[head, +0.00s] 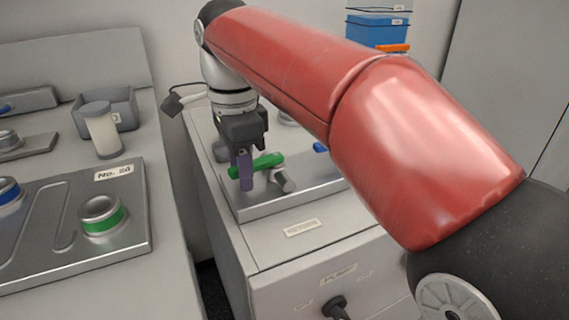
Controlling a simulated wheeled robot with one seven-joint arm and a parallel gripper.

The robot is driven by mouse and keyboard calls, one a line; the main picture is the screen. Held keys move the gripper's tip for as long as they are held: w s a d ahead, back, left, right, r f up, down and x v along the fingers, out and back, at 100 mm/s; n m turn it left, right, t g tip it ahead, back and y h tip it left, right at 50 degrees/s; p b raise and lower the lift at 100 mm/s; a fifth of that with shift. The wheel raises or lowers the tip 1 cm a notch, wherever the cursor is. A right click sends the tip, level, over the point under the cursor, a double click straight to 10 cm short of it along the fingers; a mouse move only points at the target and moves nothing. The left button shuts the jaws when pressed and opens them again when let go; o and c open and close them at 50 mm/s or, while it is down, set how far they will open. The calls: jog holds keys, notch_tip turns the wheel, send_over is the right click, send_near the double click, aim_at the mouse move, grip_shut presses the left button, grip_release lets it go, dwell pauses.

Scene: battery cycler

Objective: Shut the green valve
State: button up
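The green valve has a green lever handle (268,160) on a metal pipe stub (284,182), on a grey plate on top of the cabinet. The lever lies nearly level, rising slightly to the right. My gripper (245,178) points down at the left part of the lever, and its purple finger covers part of it. Green shows on both sides of the finger. I cannot tell whether the fingers touch the lever or how far apart they are. A blue handle (320,147) shows further right, partly behind my arm.
On the left bench are a metal plate (130,240) with green-ringed (102,214) and blue-ringed (8,194) fittings, and a white jar (101,132) by a grey bin (122,104). A gap separates bench and cabinet.

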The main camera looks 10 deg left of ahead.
jog(key=c, duration=0.3)
jog(key=shift+c, duration=0.2)
jog(key=shift+w+a, duration=0.1)
jog(key=shift+w, duration=0.05)
jog(key=shift+o, duration=1.2)
jog(key=shift+r, duration=0.1)
notch_tip(320, 180, up, 8)
jog(key=shift+w, duration=0.2)
